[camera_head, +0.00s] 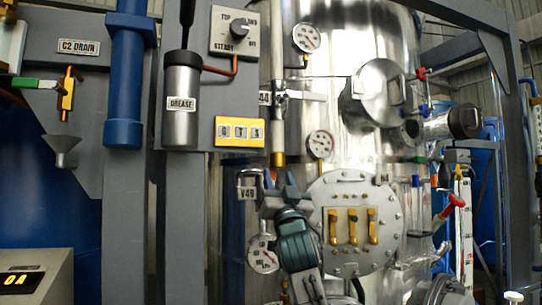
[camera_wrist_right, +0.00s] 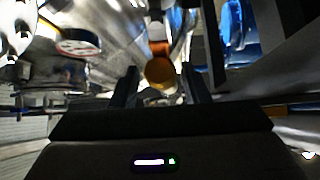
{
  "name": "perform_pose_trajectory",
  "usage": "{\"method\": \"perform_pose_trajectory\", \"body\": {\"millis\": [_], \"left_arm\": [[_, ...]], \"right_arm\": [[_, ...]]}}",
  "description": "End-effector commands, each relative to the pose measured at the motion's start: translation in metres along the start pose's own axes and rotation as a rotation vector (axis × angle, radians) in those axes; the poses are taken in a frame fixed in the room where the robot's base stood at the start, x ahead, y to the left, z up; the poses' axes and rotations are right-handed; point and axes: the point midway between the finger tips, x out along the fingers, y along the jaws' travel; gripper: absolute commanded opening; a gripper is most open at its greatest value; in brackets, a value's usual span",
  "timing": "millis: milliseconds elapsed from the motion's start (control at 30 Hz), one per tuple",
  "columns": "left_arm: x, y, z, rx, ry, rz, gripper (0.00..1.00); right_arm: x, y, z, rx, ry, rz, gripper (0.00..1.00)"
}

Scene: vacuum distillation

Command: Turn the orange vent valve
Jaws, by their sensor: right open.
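My right gripper (camera_head: 279,183) is raised in front of the steel vessel, just beside the "V4B" tag (camera_head: 248,191). Its two fingers point up and stand apart. In the right wrist view, the open fingers (camera_wrist_right: 160,84) have a round orange part (camera_wrist_right: 160,72) between and beyond their tips, and they do not visibly grip it. In the head view, a brass pipe end (camera_head: 278,158) hangs just above the fingertips. I cannot tell whether the orange part is the vent valve; any valve there is hidden behind my gripper. My left gripper is not in view.
A pressure gauge (camera_head: 263,254) sits left of my wrist. A bolted flange (camera_head: 333,252) with yellow handles is close on the right. A blue pipe (camera_head: 124,80) and grease cylinder (camera_head: 181,100) stand left. A separate orange-yellow valve (camera_head: 67,94) is near "C2 DRAIN".

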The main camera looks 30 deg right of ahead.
Motion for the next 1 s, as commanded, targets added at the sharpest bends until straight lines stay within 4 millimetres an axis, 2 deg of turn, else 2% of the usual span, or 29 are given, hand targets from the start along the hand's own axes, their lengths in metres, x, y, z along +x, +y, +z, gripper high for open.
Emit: {"method": "perform_pose_trajectory", "body": {"millis": [33, 100, 333, 500, 800, 1000], "left_arm": [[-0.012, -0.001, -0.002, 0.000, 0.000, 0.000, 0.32], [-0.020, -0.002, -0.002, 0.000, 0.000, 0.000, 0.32], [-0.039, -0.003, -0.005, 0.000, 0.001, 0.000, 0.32], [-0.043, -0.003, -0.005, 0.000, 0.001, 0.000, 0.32], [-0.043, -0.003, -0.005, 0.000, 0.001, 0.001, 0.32], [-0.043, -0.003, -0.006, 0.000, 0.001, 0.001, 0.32]], "right_arm": [[0.016, -0.001, -0.004, 0.001, -0.003, 0.002, 0.42], [0.030, -0.001, -0.004, 0.001, -0.003, 0.001, 0.42], [0.065, -0.001, -0.002, 0.001, -0.003, 0.001, 0.42], [0.075, 0.000, 0.000, 0.000, -0.003, 0.000, 0.42], [0.076, 0.000, 0.001, 0.000, -0.002, 0.000, 0.42], [0.076, 0.000, 0.001, 0.000, -0.002, 0.000, 0.03]]}}
